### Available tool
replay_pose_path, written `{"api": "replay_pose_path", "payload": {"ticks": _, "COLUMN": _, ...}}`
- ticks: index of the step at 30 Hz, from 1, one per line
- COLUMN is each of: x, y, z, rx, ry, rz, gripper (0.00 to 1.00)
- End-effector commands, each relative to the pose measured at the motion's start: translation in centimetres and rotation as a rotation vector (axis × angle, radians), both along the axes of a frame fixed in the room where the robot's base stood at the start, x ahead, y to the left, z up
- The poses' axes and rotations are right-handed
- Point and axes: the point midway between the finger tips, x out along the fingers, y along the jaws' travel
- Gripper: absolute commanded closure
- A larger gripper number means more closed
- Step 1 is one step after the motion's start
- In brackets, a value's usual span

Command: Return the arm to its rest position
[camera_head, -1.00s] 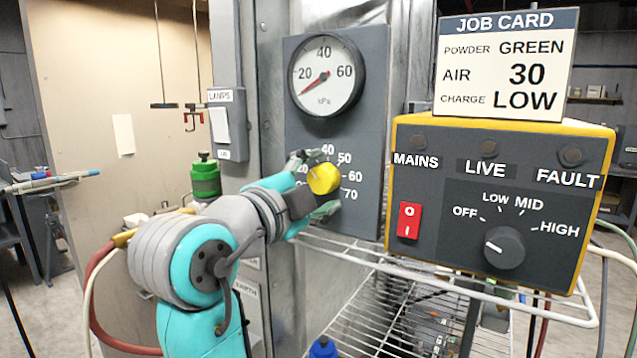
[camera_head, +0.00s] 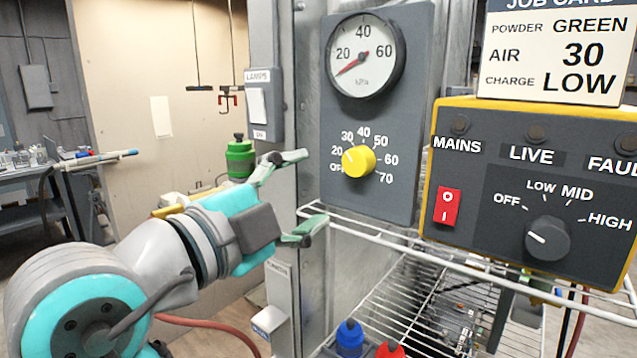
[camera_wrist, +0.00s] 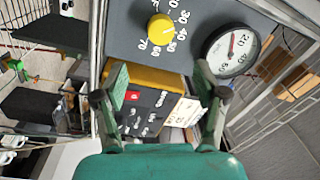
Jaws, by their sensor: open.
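My gripper (camera_head: 302,193) is open and empty, at the end of my teal and grey arm. In the head view its two fingers are spread in front of the post, left of the yellow knob (camera_head: 358,161) and apart from it. In the wrist view the open fingers of my gripper (camera_wrist: 160,100) frame part of the yellow control box (camera_wrist: 150,80), with nothing between them. The knob also shows there (camera_wrist: 161,28), beyond the fingertips. The pressure gauge (camera_head: 364,57) above the knob has its needle below 20.
The control box (camera_head: 535,200) has a red switch (camera_head: 447,207) and a charge dial (camera_head: 547,238). The job card (camera_head: 557,55) stands on top. A wire shelf (camera_head: 455,290) lies below, with blue and red bottles near. A green bottle (camera_head: 239,160) stands behind my gripper.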

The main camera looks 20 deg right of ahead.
Motion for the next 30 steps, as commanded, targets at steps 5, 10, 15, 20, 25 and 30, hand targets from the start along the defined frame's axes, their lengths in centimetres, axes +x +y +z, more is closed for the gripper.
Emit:
{"api": "replay_pose_path", "payload": {"ticks": 5, "x": -0.2, "y": 0.2, "z": 0.0, "rx": 0.0, "ry": 0.0, "rz": -0.001, "gripper": 0.29}}
{"api": "replay_pose_path", "payload": {"ticks": 10, "x": -0.2, "y": 0.2, "z": 0.0, "rx": 0.0, "ry": 0.0, "rz": -0.001, "gripper": 0.29}}
{"api": "replay_pose_path", "payload": {"ticks": 15, "x": 0.5, "y": 0.2, "z": -1.1, "rx": -0.047, "ry": 0.027, "rz": 0.013, "gripper": 0.29}}
{"api": "replay_pose_path", "payload": {"ticks": 20, "x": 2.7, "y": 0.1, "z": -4.8, "rx": -0.196, "ry": 0.116, "rz": 0.066, "gripper": 0.29}}
{"api": "replay_pose_path", "payload": {"ticks": 25, "x": 4.9, "y": 0.0, "z": -10.3, "rx": -0.389, "ry": 0.235, "rz": 0.15, "gripper": 0.29}}
{"api": "replay_pose_path", "payload": {"ticks": 30, "x": 6.2, "y": -0.4, "z": -16.2, "rx": -0.562, "ry": 0.347, "rz": 0.239, "gripper": 0.29}}
